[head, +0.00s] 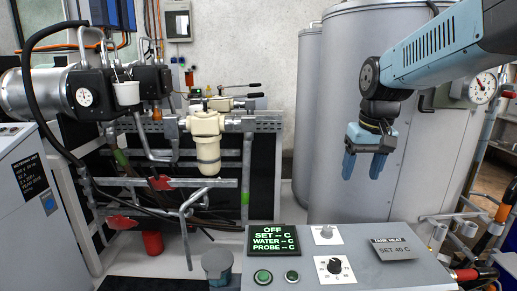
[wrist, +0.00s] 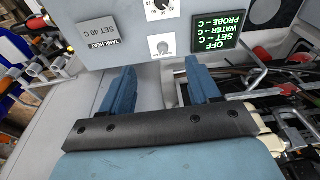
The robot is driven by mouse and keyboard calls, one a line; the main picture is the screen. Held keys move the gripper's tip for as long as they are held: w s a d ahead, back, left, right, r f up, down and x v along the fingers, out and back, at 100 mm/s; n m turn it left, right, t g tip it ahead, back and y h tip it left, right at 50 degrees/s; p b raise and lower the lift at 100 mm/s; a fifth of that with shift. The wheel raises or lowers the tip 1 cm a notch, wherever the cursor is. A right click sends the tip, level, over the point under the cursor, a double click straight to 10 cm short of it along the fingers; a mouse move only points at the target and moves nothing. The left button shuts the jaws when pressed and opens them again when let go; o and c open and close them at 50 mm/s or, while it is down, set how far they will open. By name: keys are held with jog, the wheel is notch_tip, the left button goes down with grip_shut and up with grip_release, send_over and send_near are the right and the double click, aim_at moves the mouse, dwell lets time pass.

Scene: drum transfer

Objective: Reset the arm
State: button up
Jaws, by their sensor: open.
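My gripper (head: 364,165) hangs at the end of my blue arm at the right of the head view, in front of a large grey tank. Its two blue fingers point down and stand apart with nothing between them. In the wrist view the gripper (wrist: 162,82) also shows open and empty, with the control panel (wrist: 170,50) beyond its fingertips. In the head view the gripper is above and behind the control panel (head: 380,270), apart from it.
The panel has a lit display (head: 273,237) reading OFF, a dial (head: 334,266), green buttons and a "TANK HEAT SET 40 C" plate (head: 397,249). The grey tank (head: 335,110) stands close behind my gripper. Pipes with red handles and a cream filter housing (head: 206,140) fill the left and middle.

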jog(key=s+t, duration=0.3)
jog(key=s, duration=0.9)
jog(key=shift+s+a+f+t, duration=0.15)
jog(key=shift+s+f+t, duration=0.05)
jog(key=shift+s+t, duration=0.1)
dwell(1.4)
